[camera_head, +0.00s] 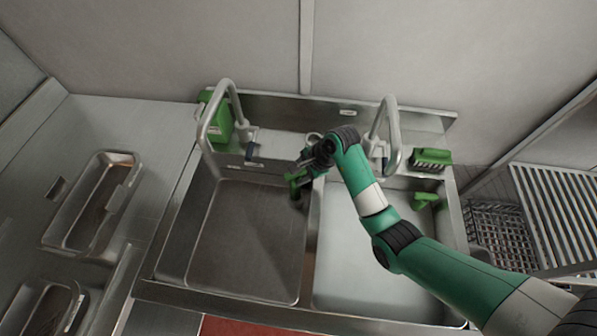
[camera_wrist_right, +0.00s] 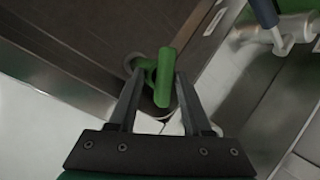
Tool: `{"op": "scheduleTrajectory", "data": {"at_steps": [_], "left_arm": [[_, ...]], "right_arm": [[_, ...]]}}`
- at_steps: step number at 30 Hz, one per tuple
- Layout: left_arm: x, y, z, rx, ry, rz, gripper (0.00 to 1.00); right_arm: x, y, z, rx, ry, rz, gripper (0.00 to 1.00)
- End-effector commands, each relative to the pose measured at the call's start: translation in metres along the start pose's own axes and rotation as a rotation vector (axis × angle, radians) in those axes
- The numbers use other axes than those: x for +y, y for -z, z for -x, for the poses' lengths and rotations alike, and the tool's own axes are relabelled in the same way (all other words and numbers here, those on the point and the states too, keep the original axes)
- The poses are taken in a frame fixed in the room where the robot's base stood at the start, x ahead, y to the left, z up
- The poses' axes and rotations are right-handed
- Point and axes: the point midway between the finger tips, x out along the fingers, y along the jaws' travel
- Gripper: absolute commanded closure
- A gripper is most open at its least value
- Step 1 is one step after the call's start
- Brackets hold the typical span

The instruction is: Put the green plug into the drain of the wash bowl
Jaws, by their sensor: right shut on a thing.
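The green plug (camera_wrist_right: 165,75) is between the two fingers of my right gripper (camera_wrist_right: 157,82) in the right wrist view, its handle upright between them. In the head view the right gripper (camera_head: 297,183) is over the right back corner of the left, dark bowl (camera_head: 245,240), with the green plug (camera_head: 298,179) at its tip. A dark round shape shows just under the plug in the wrist view; I cannot tell whether it is the drain or the plug's underside. I cannot tell whether the plug touches the bowl. My left gripper is not in view.
A right, pale bowl (camera_head: 365,265) holds a second green object (camera_head: 426,200) at its back right. Two curved taps (camera_head: 230,95) (camera_head: 393,125) stand behind the bowls. A green container (camera_head: 220,122) and a green brush (camera_head: 432,156) are on the back ledge. The left bowl's front is clear.

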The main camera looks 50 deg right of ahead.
Motion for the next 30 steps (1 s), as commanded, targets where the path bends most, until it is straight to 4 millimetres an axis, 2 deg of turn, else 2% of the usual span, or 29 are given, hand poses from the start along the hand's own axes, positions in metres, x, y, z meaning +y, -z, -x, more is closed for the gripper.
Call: {"op": "scheduleTrajectory", "data": {"at_steps": [16, 30], "left_arm": [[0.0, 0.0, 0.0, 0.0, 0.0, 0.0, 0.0], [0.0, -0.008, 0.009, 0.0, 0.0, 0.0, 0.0]], "right_arm": [[0.0, 0.001, -0.002, 0.0, 0.001, 0.0, 1.0], [0.006, 0.005, -0.017, -0.001, 0.001, 0.0, 1.0]]}}
